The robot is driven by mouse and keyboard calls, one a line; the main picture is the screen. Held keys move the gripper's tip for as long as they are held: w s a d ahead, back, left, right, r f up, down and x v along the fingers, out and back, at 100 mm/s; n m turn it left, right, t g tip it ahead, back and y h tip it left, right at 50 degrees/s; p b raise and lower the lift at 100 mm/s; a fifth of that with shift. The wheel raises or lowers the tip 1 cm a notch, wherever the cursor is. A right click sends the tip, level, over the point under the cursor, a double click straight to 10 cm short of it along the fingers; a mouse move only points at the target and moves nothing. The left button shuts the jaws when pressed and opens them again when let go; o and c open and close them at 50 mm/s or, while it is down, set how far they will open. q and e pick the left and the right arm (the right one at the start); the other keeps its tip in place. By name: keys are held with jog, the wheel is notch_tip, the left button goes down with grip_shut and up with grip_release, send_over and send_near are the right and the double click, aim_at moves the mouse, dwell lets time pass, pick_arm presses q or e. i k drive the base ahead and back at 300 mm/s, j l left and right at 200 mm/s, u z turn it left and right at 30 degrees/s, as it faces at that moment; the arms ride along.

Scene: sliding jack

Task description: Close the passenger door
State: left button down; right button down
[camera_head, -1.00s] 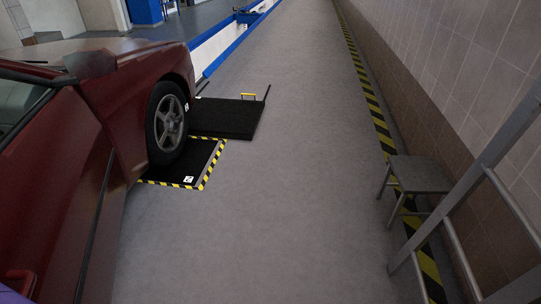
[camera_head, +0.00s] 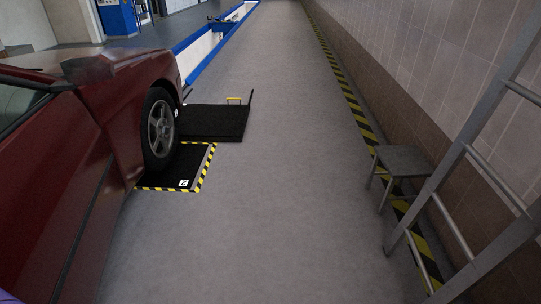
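A dark red car (camera_head: 110,95) fills the left side of the view, with its front wheel (camera_head: 160,128) facing the aisle. The side panel with the door (camera_head: 40,190) is at the lower left, cut off by the picture's edge. A dark seam runs down between this panel and the front fender. I cannot tell whether the door is open or shut. The side mirror (camera_head: 88,68) stands above the panel. Neither of my grippers is in view.
A black floor plate with yellow-black edging (camera_head: 208,168) lies by the wheel, with a black platform (camera_head: 213,122) behind it. A stool (camera_head: 402,162) and a metal ladder (camera_head: 455,150) stand along the right wall. The grey floor between is clear.

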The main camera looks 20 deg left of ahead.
aim_at(63, 187)
jog(key=k+j+z, duration=0.1)
jog(key=k+j, duration=0.85)
